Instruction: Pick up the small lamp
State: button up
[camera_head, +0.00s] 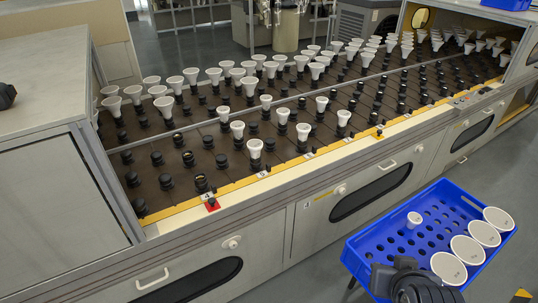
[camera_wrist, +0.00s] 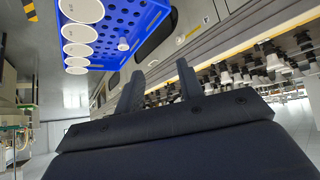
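A small white lamp (camera_head: 414,218) stands in the blue crate (camera_head: 362,244) near its left side, apart from the larger lamps. The small lamp also shows in the wrist view (camera_wrist: 123,44), above and left of the fingertips. My gripper (camera_wrist: 160,68) has its two fingers spread with nothing between them, clear of the crate. In the head view my dark arm covers the crate's near corner, and the fingertips cannot be made out there.
Several large white lamps (camera_head: 467,249) line the crate's right side. A long bench (camera_head: 300,225) behind the crate carries rows of black sockets, many holding white lamps. A grey cabinet (camera_head: 60,190) stands at left. Grey floor (camera_head: 500,270) is open right of the crate.

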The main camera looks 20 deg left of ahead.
aim_at(254, 146)
jog(key=u, duration=1)
jog(key=i+j+z, duration=0.2)
jog(key=i, duration=0.25)
jog(key=i+j+z, duration=0.2)
jog(key=i, duration=0.2)
jog(key=i+j+z, duration=0.2)
jog(key=i, duration=0.25)
